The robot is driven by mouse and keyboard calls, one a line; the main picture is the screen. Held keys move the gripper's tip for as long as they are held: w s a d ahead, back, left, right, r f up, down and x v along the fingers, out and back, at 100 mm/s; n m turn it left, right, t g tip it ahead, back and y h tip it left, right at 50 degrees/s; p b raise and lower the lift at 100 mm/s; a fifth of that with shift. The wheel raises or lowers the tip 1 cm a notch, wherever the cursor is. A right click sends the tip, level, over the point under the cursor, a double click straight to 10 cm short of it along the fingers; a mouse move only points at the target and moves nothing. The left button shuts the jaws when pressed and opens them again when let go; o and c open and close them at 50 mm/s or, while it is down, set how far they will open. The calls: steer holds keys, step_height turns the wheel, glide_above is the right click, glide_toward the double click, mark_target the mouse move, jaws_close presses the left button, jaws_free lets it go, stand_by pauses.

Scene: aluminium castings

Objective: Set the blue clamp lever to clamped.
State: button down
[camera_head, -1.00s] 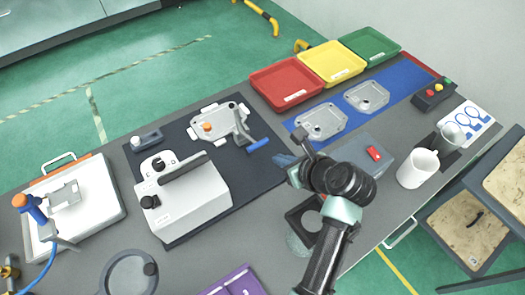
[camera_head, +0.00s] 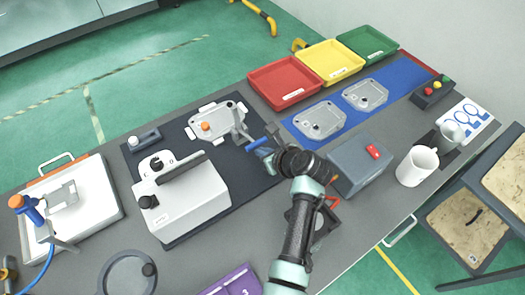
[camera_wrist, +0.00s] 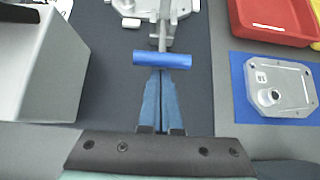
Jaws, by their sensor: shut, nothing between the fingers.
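The blue clamp lever (camera_head: 257,143) is a blue bar on a grey arm, fixed to a toggle clamp beside a light metal casting (camera_head: 222,122) with an orange knob. In the wrist view the blue bar (camera_wrist: 162,60) lies crosswise, just ahead of my fingertips. My gripper (camera_head: 268,150) is at the lever's end in the head view. In the wrist view my gripper (camera_wrist: 160,72) is shut and empty, with its blue fingers together. The fingertips are at the bar's near edge; I cannot tell whether they touch it.
A white box-shaped device (camera_head: 182,200) stands left of the lever, and it shows as a grey block in the wrist view (camera_wrist: 40,65). A red tray (camera_head: 284,82) and flat castings (camera_head: 320,119) on a blue mat lie to the right. A grey box (camera_head: 358,165) with a red switch stands right of my arm.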

steer(key=shift+r, duration=0.15)
steer(key=shift+w+a+r+g+p, duration=0.15)
steer(key=shift+r+g+p, duration=0.2)
steer(key=shift+p, duration=0.55)
